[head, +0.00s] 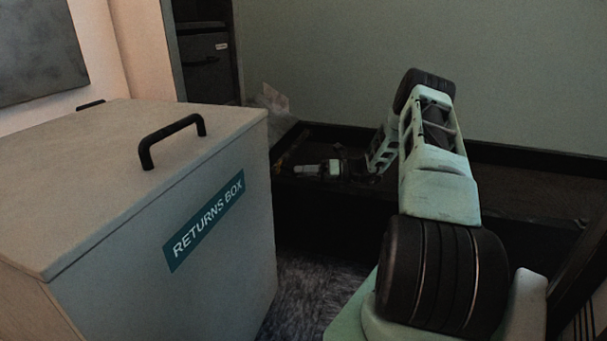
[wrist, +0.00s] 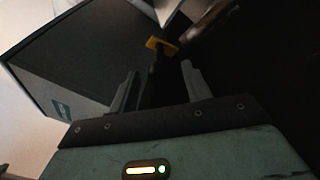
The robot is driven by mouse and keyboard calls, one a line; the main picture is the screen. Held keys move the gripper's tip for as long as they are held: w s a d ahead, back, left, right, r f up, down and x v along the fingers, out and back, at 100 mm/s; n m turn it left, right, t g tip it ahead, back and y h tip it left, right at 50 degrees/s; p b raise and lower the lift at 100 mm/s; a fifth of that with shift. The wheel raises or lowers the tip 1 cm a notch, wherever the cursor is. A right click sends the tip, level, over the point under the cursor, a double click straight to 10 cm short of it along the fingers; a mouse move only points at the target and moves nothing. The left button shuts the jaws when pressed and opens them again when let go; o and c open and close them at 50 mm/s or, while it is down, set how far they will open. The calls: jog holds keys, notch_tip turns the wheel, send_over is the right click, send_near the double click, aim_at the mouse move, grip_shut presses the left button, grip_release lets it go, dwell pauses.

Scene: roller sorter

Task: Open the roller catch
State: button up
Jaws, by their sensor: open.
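A small orange-yellow piece (wrist: 160,43), which may be the roller catch, shows just beyond my fingertips in the wrist view. It sits on or beside a dark upright part; which one I cannot tell. My gripper (wrist: 158,82) is open, its two grey fingers apart with nothing seen between them. The orange piece lies ahead of the gap, and I see no contact. In the head view my gripper (head: 281,168) is at the far end of my arm, low near the dark sorter ledge (head: 330,131). The catch is too dark and small to make out there.
A large grey returns box (head: 150,240) with a black handle (head: 172,138) fills the left, close to my gripper. Its dark side also shows in the wrist view (wrist: 90,60). A green-grey wall (head: 330,60) stands behind the ledge. Carpet (head: 310,290) shows between box and arm.

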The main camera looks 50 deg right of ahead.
jog(key=shift+c, duration=0.2)
grip_shut()
jog(key=r+p, duration=0.1)
jog(key=p, duration=0.3)
jog(key=shift+r+g, duration=0.2)
jog(key=shift+g, duration=0.2)
jog(key=p, duration=0.2)
jog(key=h+p, duration=0.1)
jog(key=shift+w+r+m+g+p, duration=0.2)
jog(key=shift+m+g+p, duration=0.1)
jog(key=shift+g+p, duration=0.1)
jog(key=shift+f, duration=0.15)
jog(key=shift+o, duration=0.2)
grip_release()
